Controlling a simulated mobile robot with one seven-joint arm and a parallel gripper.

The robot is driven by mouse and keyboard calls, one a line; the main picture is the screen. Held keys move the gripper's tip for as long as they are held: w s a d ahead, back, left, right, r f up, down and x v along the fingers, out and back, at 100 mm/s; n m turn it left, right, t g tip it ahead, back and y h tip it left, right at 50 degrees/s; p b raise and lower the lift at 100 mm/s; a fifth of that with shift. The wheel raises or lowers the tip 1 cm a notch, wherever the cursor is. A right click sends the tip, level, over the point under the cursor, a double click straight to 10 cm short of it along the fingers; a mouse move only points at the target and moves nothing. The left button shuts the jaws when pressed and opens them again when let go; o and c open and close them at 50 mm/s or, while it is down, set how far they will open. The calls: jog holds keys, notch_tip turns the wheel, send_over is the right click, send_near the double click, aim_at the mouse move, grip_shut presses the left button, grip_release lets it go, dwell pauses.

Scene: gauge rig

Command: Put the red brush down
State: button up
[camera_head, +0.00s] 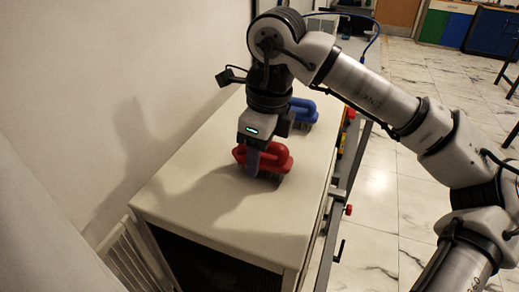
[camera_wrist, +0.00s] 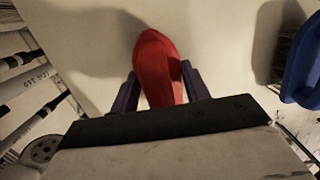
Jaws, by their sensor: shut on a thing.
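The red brush (camera_head: 272,158) is at the white cabinet top, with its bristles pointing down. My gripper (camera_head: 253,163) is above the cabinet and shut on the red brush's handle. In the wrist view the red brush (camera_wrist: 159,68) sits between the two dark fingers of my gripper (camera_wrist: 160,88). The bristles are at or just above the surface; I cannot tell whether they touch it.
A blue brush (camera_head: 303,111) stands on the cabinet top (camera_head: 200,195) behind the red one; it also shows at the right of the wrist view (camera_wrist: 301,75). A wall (camera_head: 90,100) borders the cabinet on the left. The near part of the top is clear.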

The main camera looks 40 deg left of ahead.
jog(key=shift+f, duration=0.1)
jog(key=o, duration=0.9)
jog(key=r, duration=0.4)
jog(key=d+r+b, duration=0.1)
jog(key=r, duration=0.3)
jog(key=r+b, duration=0.1)
jog(key=r, duration=0.3)
jog(key=shift+w+d+r, duration=0.15)
